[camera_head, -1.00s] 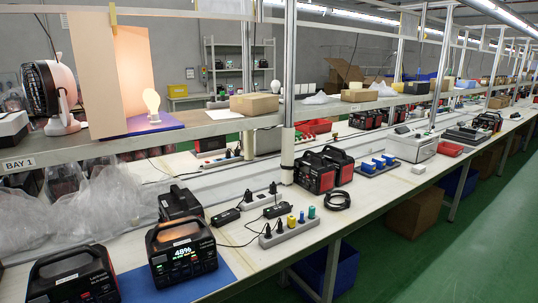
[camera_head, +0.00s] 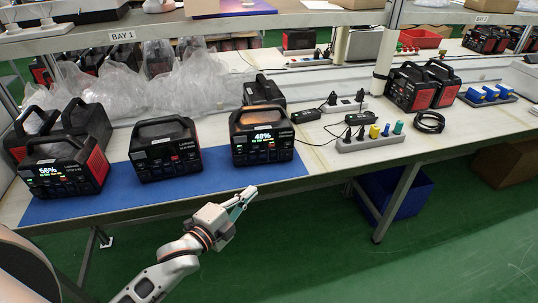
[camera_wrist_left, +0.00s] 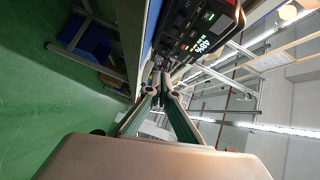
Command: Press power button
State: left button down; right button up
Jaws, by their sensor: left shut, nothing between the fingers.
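Three black power stations stand in a row on the blue mat (camera_head: 110,205) at the table's front. The left one (camera_head: 62,170) has a lit display reading 56%. The middle one (camera_head: 165,150) has a dark display. The right one (camera_head: 262,136) reads 48%, and its lit front also shows in the left wrist view (camera_wrist_left: 200,25). Their power buttons are too small to make out. My left gripper (camera_head: 248,192) is shut and empty, just off the table's front edge, below and in front of the right station. Its fingertips (camera_wrist_left: 160,84) meet in the left wrist view. My right gripper is not in view.
Further power stations (camera_head: 75,125) stand behind the left one, and another (camera_head: 263,90) behind the right one. A grey power strip (camera_head: 370,144) with coloured plugs and a coiled cable (camera_head: 429,122) lie to the right. Clear plastic bags (camera_head: 180,80) fill the back. Free floor lies in front.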

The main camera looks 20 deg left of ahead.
pick_arm(q)
jog(key=w+r+m, duration=0.1)
jog(key=w+r+m+t, duration=0.1)
jog(key=r, duration=0.1)
jog(key=shift+w+a+r+m+h, duration=0.1)
jog(key=shift+a+r+m+h, duration=0.1)
jog(key=shift+r+m+h, duration=0.1)
jog(key=shift+w+f, duration=0.1)
jog(key=b, duration=0.1)
send_near(277, 144)
jog(key=d, duration=0.1)
jog(key=w+d, duration=0.1)
jog(key=d, duration=0.1)
jog(key=shift+w+d, duration=0.15)
jog(key=shift+w, duration=0.05)
jog(key=w, duration=0.1)
jog(key=w+a, duration=0.1)
jog(key=shift+w+a, duration=0.3)
jog(key=shift+w, duration=0.1)
jog(key=shift+w+a, duration=0.2)
jog(key=shift+w, duration=0.15)
